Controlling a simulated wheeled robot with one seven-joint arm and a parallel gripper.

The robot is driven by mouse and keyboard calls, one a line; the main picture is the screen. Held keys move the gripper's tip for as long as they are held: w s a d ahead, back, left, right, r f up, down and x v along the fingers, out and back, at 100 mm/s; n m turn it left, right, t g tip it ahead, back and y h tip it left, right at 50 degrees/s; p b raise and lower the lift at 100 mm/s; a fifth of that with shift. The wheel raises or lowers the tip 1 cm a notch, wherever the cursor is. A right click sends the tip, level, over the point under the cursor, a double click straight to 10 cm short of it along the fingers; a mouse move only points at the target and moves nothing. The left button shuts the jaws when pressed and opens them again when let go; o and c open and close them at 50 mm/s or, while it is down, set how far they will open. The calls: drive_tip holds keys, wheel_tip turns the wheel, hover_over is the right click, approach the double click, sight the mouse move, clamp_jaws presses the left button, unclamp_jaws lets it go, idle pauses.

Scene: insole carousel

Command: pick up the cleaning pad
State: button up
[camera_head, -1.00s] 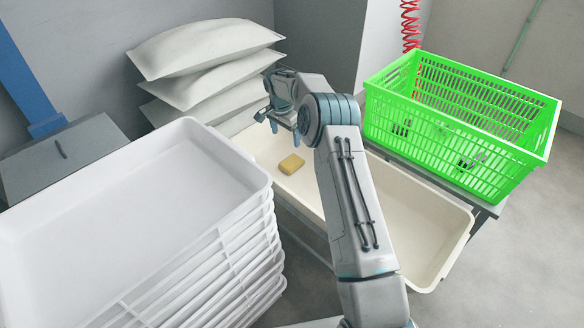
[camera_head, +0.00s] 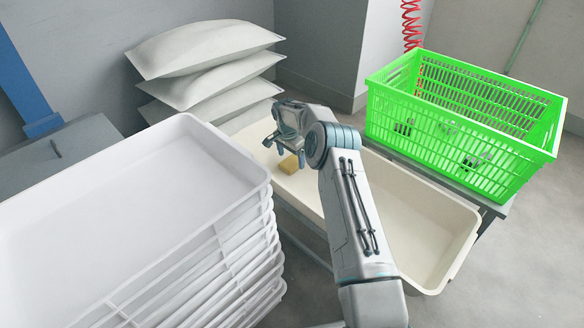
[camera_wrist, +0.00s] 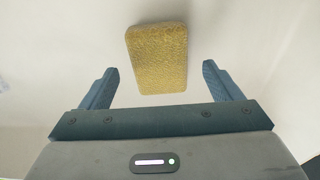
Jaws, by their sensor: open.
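The cleaning pad (camera_head: 289,164) is a small yellow block lying on the floor of the cream tub (camera_head: 425,226), towards its far left end. In the wrist view the pad (camera_wrist: 156,58) shows whole, with a rough yellow face. My gripper (camera_head: 281,147) is above the tub, close to the pad, and hides a little of it in the head view. In the wrist view my gripper (camera_wrist: 154,84) is open, with one blue finger on each side and nothing between them. The pad lies just beyond the fingertips, roughly centred between them.
A stack of white trays (camera_head: 130,190) stands at the left, next to the tub. A bright green crate (camera_head: 455,130) stands behind the tub at the right. Several pale sacks (camera_head: 205,60) are piled at the back left. The rest of the tub floor looks clear.

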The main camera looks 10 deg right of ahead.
wheel_tip(320, 180, down, 2)
drive_tip(key=shift+w+d+f, duration=0.1)
drive_tip(key=shift+f, duration=0.05)
drive_tip(key=c, duration=1.1)
drive_tip(key=shift+r, duration=0.6)
wheel_tip(320, 180, up, 4)
drive_tip(key=shift+d+f+p, duration=0.1)
drive_tip(key=shift+p, duration=0.85)
drive_tip(key=s+d+r+p, duration=0.1)
drive_tip(key=s+d+r, duration=0.1)
drive_tip(key=s+d+r+p, duration=0.1)
drive_tip(key=s+d+r, duration=0.1)
drive_tip(key=s+d, duration=0.1)
drive_tip(key=s+d+r+p, duration=0.1)
drive_tip(key=s+d+r, duration=0.1)
drive_tip(key=s+d, duration=0.1)
drive_tip(key=shift+d+r, duration=0.1)
drive_tip(key=shift+d, duration=0.1)
